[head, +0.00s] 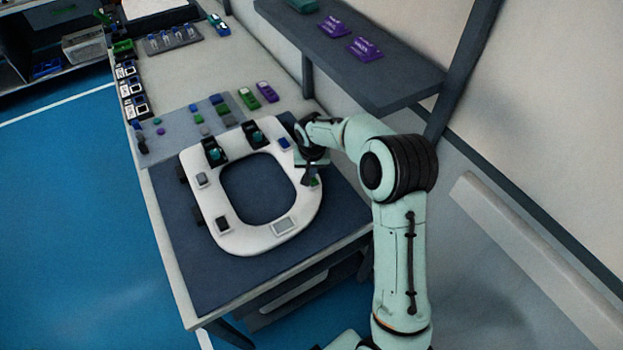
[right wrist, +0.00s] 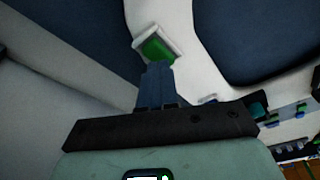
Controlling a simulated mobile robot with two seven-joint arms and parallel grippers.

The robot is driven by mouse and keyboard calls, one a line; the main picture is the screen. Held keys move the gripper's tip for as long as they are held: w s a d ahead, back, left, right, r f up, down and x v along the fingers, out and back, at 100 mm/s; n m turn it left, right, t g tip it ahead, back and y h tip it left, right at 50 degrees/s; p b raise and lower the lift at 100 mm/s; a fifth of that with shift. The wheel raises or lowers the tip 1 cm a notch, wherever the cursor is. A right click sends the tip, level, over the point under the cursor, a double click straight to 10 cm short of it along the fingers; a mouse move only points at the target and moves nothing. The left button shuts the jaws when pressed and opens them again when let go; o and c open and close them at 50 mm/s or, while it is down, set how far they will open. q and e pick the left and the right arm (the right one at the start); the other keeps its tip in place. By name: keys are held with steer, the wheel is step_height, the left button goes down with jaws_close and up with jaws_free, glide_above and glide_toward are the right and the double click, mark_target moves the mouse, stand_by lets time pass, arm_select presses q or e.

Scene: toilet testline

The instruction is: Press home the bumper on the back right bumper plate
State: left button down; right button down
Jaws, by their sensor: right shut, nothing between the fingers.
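A white toilet seat (head: 237,240) lies on the dark mat of the bench. A green bumper (right wrist: 156,49) sits on a pale plate (right wrist: 177,35) on the seat's right side. In the head view the green bumper (head: 315,182) is partly hidden by my right gripper (head: 307,181). That gripper points down at it, fingers shut and empty. In the right wrist view the fingertips (right wrist: 158,68) overlap the bumper's near edge; I cannot tell if they touch. A blue bumper (head: 284,142) sits farther back on the seat's right side. My left gripper is not in view.
Two dark hinge blocks (head: 213,151) stand at the seat's back. A grey mat (head: 165,138) behind holds several small coloured pieces. A dark shelf (head: 385,85) with purple boxes overhangs the bench at the right. The mat in front of the seat is clear.

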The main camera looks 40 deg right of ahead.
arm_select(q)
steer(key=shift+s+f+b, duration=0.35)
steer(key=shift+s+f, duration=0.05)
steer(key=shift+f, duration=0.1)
arm_select(e)
steer(key=shift+f, duration=0.8)
